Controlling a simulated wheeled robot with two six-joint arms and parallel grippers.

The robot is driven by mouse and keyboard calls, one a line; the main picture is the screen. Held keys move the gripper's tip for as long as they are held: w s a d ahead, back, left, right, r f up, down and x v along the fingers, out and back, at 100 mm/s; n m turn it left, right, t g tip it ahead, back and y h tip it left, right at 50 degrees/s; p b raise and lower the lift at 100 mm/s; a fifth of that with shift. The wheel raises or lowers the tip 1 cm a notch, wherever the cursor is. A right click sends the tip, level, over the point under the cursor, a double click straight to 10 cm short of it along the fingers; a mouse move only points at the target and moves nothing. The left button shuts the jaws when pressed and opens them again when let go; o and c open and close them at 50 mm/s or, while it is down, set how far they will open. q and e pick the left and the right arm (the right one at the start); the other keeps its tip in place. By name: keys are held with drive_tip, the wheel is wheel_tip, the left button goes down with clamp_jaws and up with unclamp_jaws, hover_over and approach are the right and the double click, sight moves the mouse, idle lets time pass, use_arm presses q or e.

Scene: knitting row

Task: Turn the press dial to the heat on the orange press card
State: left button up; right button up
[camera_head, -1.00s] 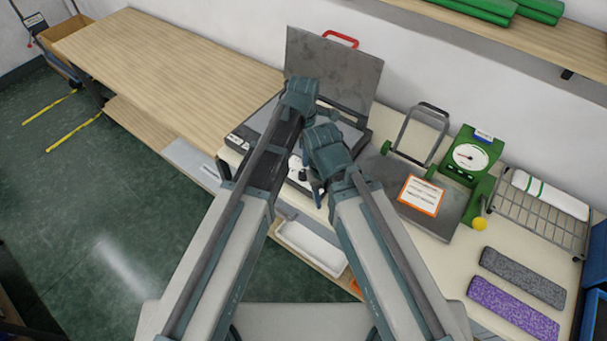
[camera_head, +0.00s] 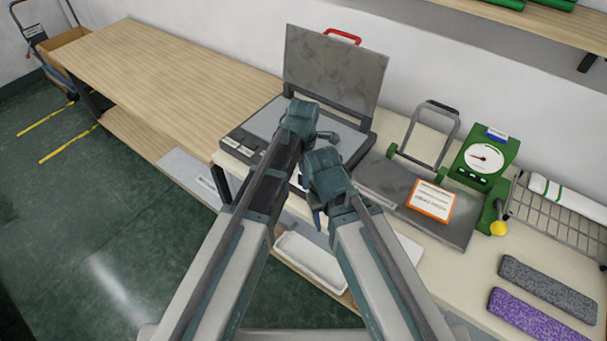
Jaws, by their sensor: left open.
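The heat press (camera_head: 335,68) stands on the bench with its grey lid raised and a red handle on top. Its dark base shows around my arms, with small white labels at its left front. The press dial is hidden behind my arms; only a pale bit of the front shows between them. The orange press card (camera_head: 432,201), white with an orange border, lies on a grey plate to the right; its print is too small to read. My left gripper (camera_head: 304,124) is open over the press base. My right gripper (camera_head: 322,180) is beside it, its fingertips unclear.
A green gauge device (camera_head: 484,158) with a white face and a yellow-knobbed lever (camera_head: 499,228) stands right of the card. A wire rack (camera_head: 560,215) holds a white roll. Grey and purple pads (camera_head: 540,318) lie at the front right. The wooden table (camera_head: 170,80) at left is clear.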

use_arm(q)
clamp_jaws()
